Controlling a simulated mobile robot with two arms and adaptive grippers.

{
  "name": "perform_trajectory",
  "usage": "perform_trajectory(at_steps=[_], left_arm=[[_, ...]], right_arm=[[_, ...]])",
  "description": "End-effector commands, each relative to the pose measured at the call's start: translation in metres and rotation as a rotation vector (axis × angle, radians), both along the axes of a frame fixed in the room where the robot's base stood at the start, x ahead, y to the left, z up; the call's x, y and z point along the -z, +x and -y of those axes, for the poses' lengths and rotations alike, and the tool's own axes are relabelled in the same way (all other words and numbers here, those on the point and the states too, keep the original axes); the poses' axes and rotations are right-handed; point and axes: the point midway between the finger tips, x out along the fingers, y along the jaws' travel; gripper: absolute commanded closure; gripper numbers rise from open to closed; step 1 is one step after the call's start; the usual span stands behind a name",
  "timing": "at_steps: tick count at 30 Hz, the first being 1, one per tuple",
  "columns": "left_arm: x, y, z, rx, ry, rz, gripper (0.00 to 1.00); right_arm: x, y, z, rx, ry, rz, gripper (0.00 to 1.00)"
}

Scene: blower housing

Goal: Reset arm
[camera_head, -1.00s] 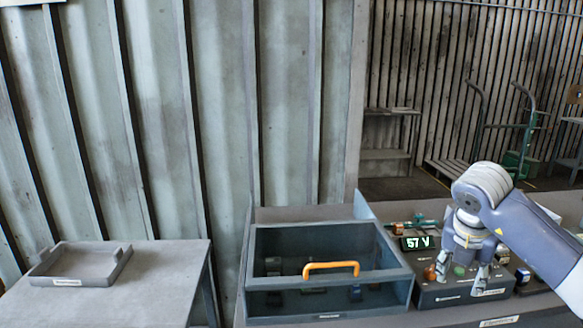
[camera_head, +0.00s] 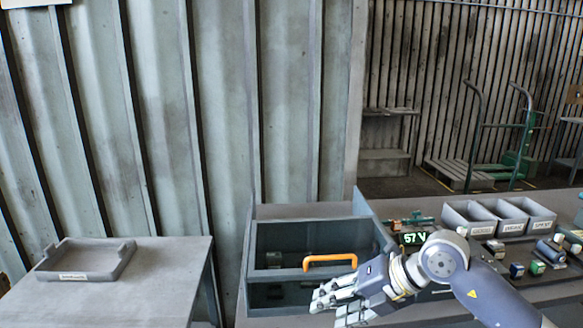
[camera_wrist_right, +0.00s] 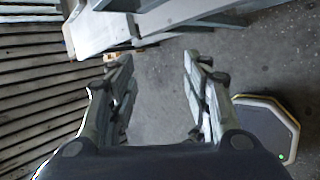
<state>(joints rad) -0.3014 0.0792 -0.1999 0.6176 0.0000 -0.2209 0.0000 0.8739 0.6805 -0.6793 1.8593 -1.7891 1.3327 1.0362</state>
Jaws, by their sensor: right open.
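My right gripper (camera_head: 335,302) reaches in from the right in the head view and points left. It is in front of the lower right part of the blower housing, a grey box (camera_head: 262,240) with an orange handle (camera_head: 330,259). In the right wrist view the fingers of my right gripper (camera_wrist_right: 157,95) are spread apart with nothing between them, above the concrete floor. My left gripper is in neither view.
Grey labelled bins (camera_head: 498,217) and several small parts (camera_head: 537,267) lie further right. A grey tray (camera_head: 84,259) sits on the left table (camera_head: 150,295).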

Motion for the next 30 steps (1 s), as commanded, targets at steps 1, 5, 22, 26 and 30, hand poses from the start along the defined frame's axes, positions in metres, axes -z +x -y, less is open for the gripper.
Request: perform_trajectory(at_steps=[1,5,22,26,30], left_arm=[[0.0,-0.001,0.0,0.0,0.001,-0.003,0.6],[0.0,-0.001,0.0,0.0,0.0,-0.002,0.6],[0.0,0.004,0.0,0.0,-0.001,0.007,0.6],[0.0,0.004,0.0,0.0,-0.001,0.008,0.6],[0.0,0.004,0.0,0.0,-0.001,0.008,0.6]], right_arm=[[-0.005,-0.013,-0.029,-0.049,0.122,0.006,0.55],[-0.041,-0.04,-0.084,-0.116,0.455,0.039,0.55],[-0.141,-0.014,-0.002,0.625,1.62,0.028,0.55],[-0.094,-0.002,0.051,0.978,1.702,-0.039,0.55],[-0.018,-0.01,0.099,1.383,1.677,-0.152,0.55]])
